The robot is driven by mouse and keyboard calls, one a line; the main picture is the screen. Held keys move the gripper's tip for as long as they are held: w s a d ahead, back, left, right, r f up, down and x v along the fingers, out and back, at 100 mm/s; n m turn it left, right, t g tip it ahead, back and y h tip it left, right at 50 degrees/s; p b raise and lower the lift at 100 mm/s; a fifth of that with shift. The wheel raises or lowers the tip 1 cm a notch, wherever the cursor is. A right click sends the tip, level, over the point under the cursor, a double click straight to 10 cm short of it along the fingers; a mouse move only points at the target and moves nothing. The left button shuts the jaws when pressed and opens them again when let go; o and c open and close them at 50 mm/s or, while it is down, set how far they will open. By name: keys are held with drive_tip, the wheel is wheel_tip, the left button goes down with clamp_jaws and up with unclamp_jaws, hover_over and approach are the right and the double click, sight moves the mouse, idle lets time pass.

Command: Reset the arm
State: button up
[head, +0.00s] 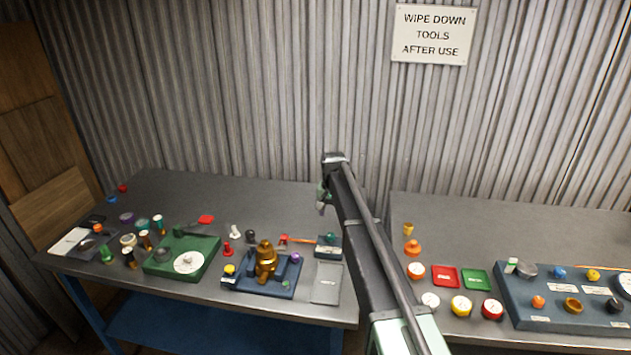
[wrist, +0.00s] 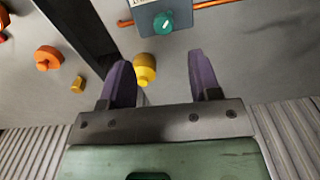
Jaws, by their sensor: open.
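My gripper (head: 322,198) hangs at the end of my raised arm, above the back of the left bench in the head view. In the wrist view my gripper (wrist: 162,72) shows two purple fingers spread apart with nothing held between them. A small yellow cylinder (wrist: 145,68) shows beyond the gap, near the left finger. I cannot tell its distance from the fingers, and my arm seems to hide it in the head view.
The left bench (head: 290,205) carries a green fixture (head: 200,245), a blue base with a brass valve (head: 265,260) and a teal-knobbed box (head: 328,246). The right bench (head: 510,230) holds gauges and a blue panel (head: 520,310). A corrugated wall (head: 250,90) stands behind.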

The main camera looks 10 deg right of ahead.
drive_tip(key=s+n, duration=0.4)
drive_tip(key=s, duration=3.5)
drive_tip(key=shift+s, duration=0.25)
